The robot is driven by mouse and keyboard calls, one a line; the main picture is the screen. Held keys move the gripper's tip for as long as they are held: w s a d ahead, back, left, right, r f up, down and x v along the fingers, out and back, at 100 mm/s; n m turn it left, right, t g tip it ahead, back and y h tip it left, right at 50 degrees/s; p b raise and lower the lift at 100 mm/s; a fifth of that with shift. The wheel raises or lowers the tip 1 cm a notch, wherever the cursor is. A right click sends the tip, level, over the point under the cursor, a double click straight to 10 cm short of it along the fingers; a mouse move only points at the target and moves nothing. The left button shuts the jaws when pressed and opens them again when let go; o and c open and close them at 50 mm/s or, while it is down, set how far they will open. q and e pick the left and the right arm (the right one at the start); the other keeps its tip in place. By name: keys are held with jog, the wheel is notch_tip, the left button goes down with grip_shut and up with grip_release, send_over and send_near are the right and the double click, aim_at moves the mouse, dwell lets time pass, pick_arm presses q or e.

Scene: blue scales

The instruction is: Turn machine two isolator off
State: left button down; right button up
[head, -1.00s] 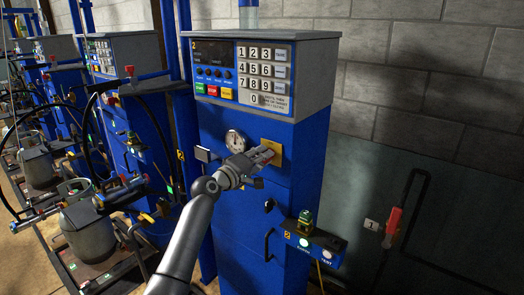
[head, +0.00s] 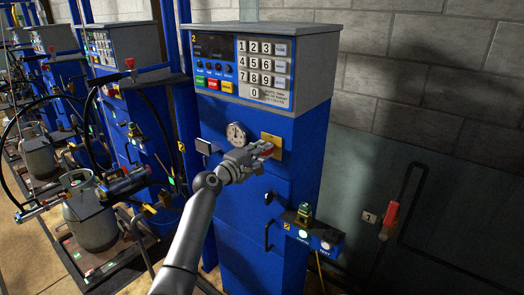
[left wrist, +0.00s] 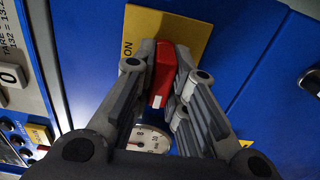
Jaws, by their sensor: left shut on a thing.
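Machine two (head: 265,185) is a blue cabinet with a grey top and a "2" on its panel. Its isolator is a red handle (left wrist: 163,72) on a yellow plate (left wrist: 188,28) marked "ON" in the left wrist view. In the head view the yellow plate (head: 273,139) is on the cabinet front, right of a round gauge (head: 237,134). My left gripper (head: 265,153) is shut on the red handle, with a finger on each side of it. The fingers hide part of the handle. My right gripper is not in view.
A keypad panel (head: 265,68) is above the plate. A small shelf (head: 310,236) with lit buttons juts out below right. Other blue machines, hoses and a gas cylinder (head: 88,215) stand to the left. Another red handle (head: 389,220) is on the grey right wall.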

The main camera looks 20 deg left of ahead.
pick_arm(q)
jog(key=c, duration=1.4)
grip_release()
jog(key=shift+a, duration=0.1)
jog(key=shift+c, duration=0.2)
jog(key=shift+s, duration=0.1)
jog(key=v, duration=1.1)
jog(key=shift+s+a, duration=0.15)
jog(key=shift+s, duration=0.25)
